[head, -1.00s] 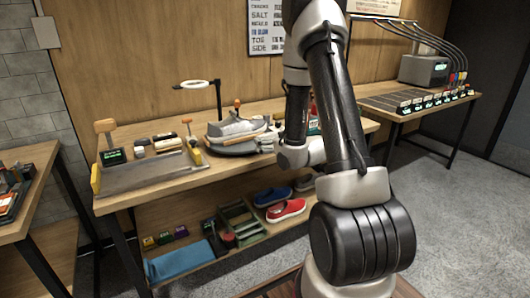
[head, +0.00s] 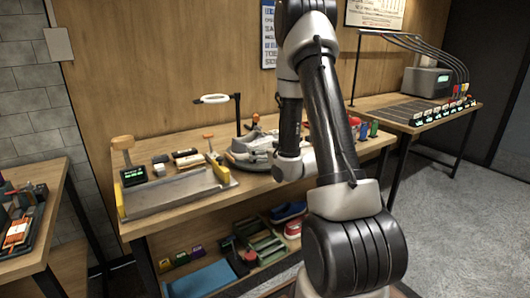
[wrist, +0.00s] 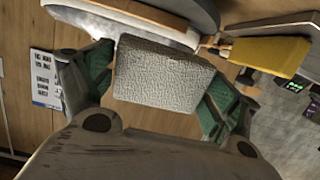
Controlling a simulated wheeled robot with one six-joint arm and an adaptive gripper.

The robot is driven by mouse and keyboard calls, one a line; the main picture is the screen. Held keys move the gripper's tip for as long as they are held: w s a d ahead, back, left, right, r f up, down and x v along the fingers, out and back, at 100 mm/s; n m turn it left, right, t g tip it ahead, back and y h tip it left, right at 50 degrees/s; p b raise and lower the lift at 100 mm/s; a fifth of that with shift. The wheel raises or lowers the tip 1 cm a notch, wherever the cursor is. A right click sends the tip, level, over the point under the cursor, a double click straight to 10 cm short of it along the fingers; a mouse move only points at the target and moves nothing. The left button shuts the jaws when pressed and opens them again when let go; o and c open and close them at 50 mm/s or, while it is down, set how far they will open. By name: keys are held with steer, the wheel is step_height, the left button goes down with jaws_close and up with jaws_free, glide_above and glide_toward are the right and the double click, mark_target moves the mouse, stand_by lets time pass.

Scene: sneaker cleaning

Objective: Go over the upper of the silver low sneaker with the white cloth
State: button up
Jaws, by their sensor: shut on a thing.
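My gripper (wrist: 160,82) has green fingers, shut on the white cloth (wrist: 163,76), a textured pad that shows between them in the wrist view. The silver low sneaker (head: 254,139) appears as a pale grey shape on a round grey stand (head: 240,160) on the bench in the head view, partly hidden by my arm. In the wrist view a pale curved edge and a grey rounded surface lie just beyond the cloth; I cannot tell whether the cloth touches the sneaker. My gripper is hidden behind my arm in the head view.
A metal tray (head: 165,200) with yellow ends fills the bench's left front. Small blocks (head: 186,158) and a brush (head: 123,148) stand behind the tray. The shelf below holds shoes and boxes. Grey floor at the right is open.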

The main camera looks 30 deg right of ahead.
steer(key=shift+x, duration=3)
steer(key=shift+w+a+f, duration=0.1)
steer(key=shift+w+f, duration=0.05)
steer(key=shift+w, duration=0.6)
steer(key=shift+w+d, duration=0.15)
steer(key=shift+d, duration=2.8)
steer(key=shift+w+d, duration=0.2)
steer(key=shift+d, duration=2.7)
steer(key=shift+w, duration=0.1)
steer(key=shift+a, duration=0.1)
steer(key=shift+s+a, duration=0.2)
steer(key=shift+a, duration=5.5)
steer(key=shift+w+f, duration=0.1)
